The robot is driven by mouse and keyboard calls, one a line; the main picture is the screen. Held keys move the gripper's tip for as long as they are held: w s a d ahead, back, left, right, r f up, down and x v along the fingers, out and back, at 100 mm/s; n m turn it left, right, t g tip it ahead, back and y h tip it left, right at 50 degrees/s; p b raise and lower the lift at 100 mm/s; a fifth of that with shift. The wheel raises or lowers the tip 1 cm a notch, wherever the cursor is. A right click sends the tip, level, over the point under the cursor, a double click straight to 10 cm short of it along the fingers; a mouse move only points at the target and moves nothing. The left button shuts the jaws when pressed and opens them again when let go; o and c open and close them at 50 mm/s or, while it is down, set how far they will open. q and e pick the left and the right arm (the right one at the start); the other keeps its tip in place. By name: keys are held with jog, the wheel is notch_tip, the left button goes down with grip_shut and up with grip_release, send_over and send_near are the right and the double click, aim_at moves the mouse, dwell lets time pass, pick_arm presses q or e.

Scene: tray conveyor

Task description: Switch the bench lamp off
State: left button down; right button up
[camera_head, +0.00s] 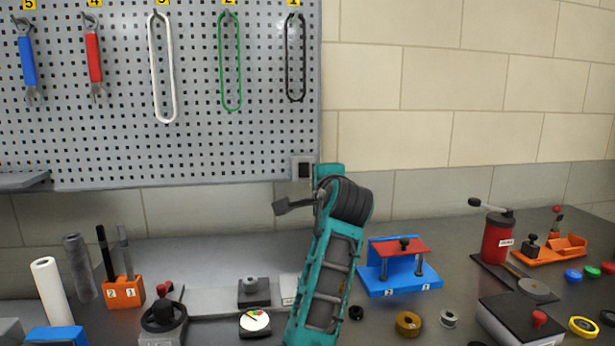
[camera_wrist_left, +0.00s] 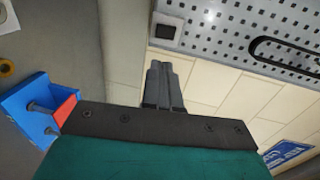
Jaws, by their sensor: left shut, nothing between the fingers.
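A light wall switch plate with a dark square rocker (camera_head: 302,168) sits at the lower right corner of the pegboard. It also shows in the left wrist view (camera_wrist_left: 166,31), at the top. No lamp is in view. My left gripper (camera_wrist_left: 157,66) is shut and empty, its fingers pointing towards the wall just below the switch in the left wrist view. A gap shows between the fingertips and the plate in that picture; the depth is hard to tell. My right gripper is not in view.
The pegboard (camera_head: 200,148) holds wrenches and loops. On the bench stand a blue fixture with a red top (camera_head: 401,282), a red grinder-like can (camera_head: 497,240), an orange tool block (camera_head: 123,293) and a dial gauge (camera_head: 255,323). The wall right of the switch is bare.

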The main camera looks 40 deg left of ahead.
aim_at(306, 174)
pick_arm(q)
jog(key=x, duration=1.3)
jog(key=shift+w+a, duration=0.15)
jog(key=shift+a, duration=0.1)
